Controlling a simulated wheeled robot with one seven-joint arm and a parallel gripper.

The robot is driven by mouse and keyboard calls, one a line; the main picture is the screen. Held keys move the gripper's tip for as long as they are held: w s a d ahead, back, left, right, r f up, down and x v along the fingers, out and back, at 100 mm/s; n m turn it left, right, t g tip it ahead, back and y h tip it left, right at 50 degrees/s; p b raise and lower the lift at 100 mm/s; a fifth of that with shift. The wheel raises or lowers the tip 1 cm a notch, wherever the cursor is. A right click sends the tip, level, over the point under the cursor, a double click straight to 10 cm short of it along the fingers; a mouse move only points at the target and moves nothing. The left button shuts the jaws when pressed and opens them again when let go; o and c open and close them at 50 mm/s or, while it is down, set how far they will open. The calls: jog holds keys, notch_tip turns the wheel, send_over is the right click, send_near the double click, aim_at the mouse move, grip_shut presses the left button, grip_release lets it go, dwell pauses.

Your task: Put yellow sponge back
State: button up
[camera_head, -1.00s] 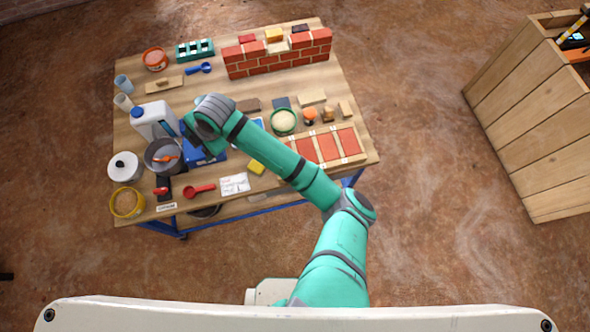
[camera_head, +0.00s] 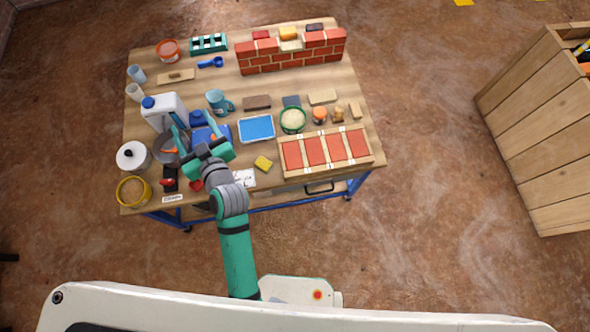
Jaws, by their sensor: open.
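A small yellow sponge (camera_head: 263,163) lies on the wooden table near its front edge, right of a white paper note (camera_head: 244,179). My gripper (camera_head: 196,133) is over the front left part of the table, left of the sponge and apart from it. Its fingers are spread and point toward the back of the table, over the area of a grey pot (camera_head: 166,150) and a blue box (camera_head: 221,133). I see nothing held between them. My gripper and wrist partly hide the pot, the box and a red scoop (camera_head: 196,185).
A blue tray (camera_head: 256,129) lies behind the sponge, with a brick panel (camera_head: 325,150) to its right. A brick wall (camera_head: 292,58) bearing a yellow block (camera_head: 289,33) stands at the back. A white jug (camera_head: 164,111) and teal mug (camera_head: 217,102) stand near my gripper.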

jog(key=s+d+f+m+t+h, duration=0.1)
jog(key=s+d+f+m+h, duration=0.25)
jog(key=s+d, duration=0.75)
jog(key=s+d+f+m+t+h, duration=0.1)
jog(key=s+d+f+m+h, duration=0.2)
jog(key=s+d+m+h, duration=0.7)
jog(key=s+d+r+n+y, duration=0.3)
jog(key=s+d+n+y, duration=0.1)
jog(key=d, duration=0.5)
jog(key=shift+s+d+r+n, duration=0.2)
jog(key=shift+s+d+n, duration=0.2)
jog(key=shift+s+n, duration=0.5)
